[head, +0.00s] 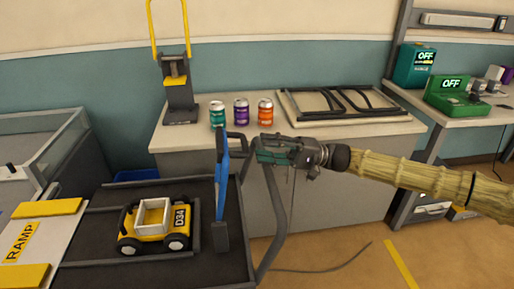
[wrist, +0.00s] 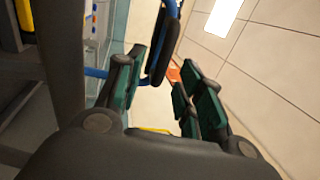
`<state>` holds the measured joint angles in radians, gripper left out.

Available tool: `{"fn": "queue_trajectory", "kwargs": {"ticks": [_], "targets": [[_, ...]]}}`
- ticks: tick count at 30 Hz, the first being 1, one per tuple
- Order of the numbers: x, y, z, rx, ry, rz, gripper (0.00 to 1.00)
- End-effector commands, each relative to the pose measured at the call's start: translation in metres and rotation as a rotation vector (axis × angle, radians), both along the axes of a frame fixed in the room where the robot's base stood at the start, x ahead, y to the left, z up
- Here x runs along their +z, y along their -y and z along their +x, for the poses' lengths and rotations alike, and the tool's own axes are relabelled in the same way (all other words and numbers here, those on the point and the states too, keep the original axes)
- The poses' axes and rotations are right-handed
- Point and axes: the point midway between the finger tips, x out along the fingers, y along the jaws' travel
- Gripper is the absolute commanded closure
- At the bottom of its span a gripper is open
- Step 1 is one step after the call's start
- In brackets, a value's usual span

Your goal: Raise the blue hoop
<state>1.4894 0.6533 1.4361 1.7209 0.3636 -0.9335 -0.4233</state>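The blue hoop (head: 222,185) stands upright on a dark base on the cart at centre left, seen nearly edge-on. My gripper (head: 258,156) is just right of the hoop, pointing left at the handle. In the wrist view my gripper (wrist: 165,75) is open, with its green-padded fingers apart. The black handle (wrist: 163,52) shows by the left fingertip, towards the gap; I cannot tell whether they touch. Part of the blue hoop (wrist: 171,8) shows at the top.
A yellow toy truck (head: 155,225) sits on the cart left of the hoop, beside a ramp (head: 25,240). On the table behind stand a yellow hoop (head: 168,82), teal (head: 217,114), purple (head: 241,111) and orange (head: 265,112) cans, and a framed panel (head: 335,103).

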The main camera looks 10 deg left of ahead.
Motion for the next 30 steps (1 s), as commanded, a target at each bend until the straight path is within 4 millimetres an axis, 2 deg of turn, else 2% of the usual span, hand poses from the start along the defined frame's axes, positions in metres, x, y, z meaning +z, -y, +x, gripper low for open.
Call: {"fn": "queue_trajectory", "kwargs": {"ticks": [6, 13, 18, 30], "targets": [[-0.011, 0.038, 0.014, -0.003, 0.000, -0.001, 0.63], [-0.018, 0.064, 0.024, -0.002, 0.000, -0.001, 0.63], [-0.021, 0.072, 0.026, 0.000, 0.000, -0.001, 0.63], [-0.021, 0.072, 0.026, 0.001, 0.000, -0.001, 0.63]]}}
